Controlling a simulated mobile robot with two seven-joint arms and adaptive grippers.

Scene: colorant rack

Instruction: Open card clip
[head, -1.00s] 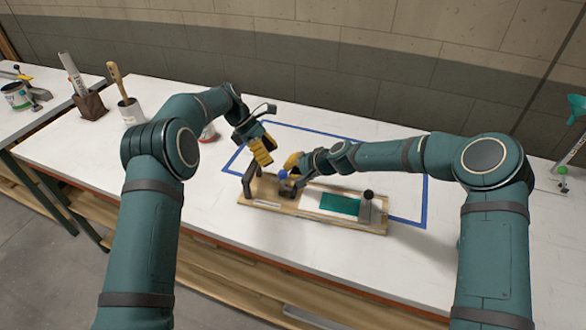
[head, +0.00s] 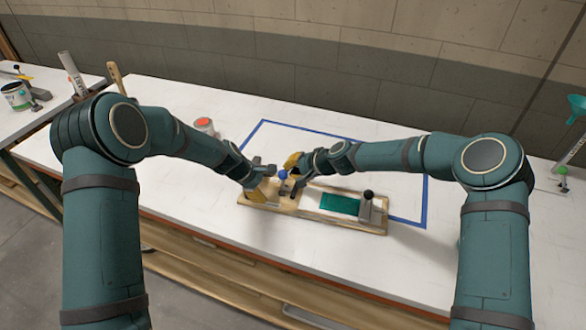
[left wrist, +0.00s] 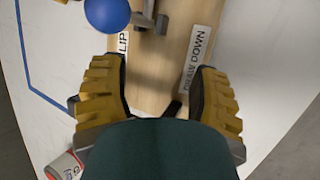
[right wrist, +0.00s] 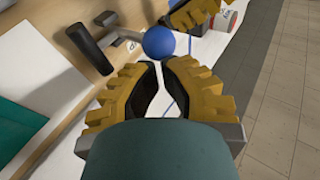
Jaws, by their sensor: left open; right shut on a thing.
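A wooden board (head: 345,222) lies on the table, with the card clip's metal lever and round blue knob (head: 282,175) near its left end. The knob also shows in the right wrist view (right wrist: 158,42) at my fingertips. My right gripper (right wrist: 160,66) is shut on the blue knob. My left gripper (left wrist: 155,68) is open over the board's left end, fingers spread to either side. A dark handle part (left wrist: 173,108) shows between them, partly hidden by my wrist. A "DRAW DOWN" label (left wrist: 196,62) and a partly hidden clip label (left wrist: 123,42) are on the board.
A teal card (head: 340,204) lies on the board's right half beside a metal block with a black knob (head: 368,194). A can with a red top (head: 204,126) stands behind my left forearm. Blue tape (head: 330,137) marks clear white table behind the board.

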